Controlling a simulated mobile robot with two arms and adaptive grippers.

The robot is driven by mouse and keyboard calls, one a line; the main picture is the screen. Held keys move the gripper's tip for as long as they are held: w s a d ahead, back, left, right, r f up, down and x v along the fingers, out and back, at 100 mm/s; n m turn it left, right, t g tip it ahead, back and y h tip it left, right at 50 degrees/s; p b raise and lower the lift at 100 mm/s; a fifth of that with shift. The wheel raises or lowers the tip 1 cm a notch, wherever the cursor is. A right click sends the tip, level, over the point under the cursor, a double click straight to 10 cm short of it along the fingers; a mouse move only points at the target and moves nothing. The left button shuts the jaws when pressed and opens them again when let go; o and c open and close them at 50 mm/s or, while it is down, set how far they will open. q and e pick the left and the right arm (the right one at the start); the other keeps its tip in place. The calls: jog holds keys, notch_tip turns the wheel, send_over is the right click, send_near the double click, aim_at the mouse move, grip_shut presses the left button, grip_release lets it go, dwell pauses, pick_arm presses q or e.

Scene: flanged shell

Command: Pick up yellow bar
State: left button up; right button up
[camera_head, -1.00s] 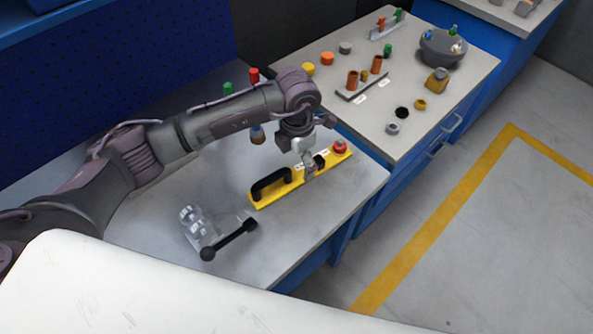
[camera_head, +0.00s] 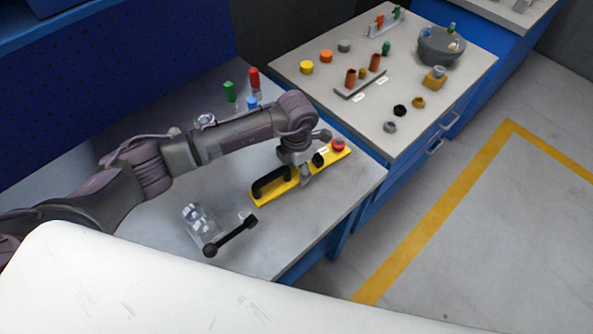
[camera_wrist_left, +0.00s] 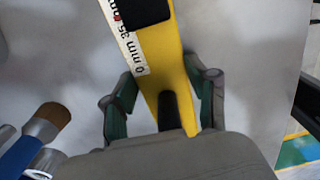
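The yellow bar (camera_head: 276,191) lies on the near bench, with a black handle (camera_head: 270,181) near its left end and a red knob (camera_head: 338,145) at its right end. In the left wrist view the bar (camera_wrist_left: 160,55) carries a white scale strip and runs between my fingers. My left gripper (camera_head: 305,180) is low over the middle of the bar. Its green-padded fingers (camera_wrist_left: 162,97) are open, one on each side of the bar, with a gap showing at the left finger. Contact at the right finger cannot be told. My right gripper is out of view.
A clear part with a black-knobbed bar (camera_head: 231,236) lies nearer on the bench. Green (camera_head: 229,92) and red (camera_head: 254,79) pieces stand behind my arm. A brush (camera_wrist_left: 48,124) lies left in the wrist view. The far bench (camera_head: 425,100) holds several small parts.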

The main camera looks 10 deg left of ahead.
pick_arm(q)
grip_shut()
jog(key=shift+r, duration=0.15)
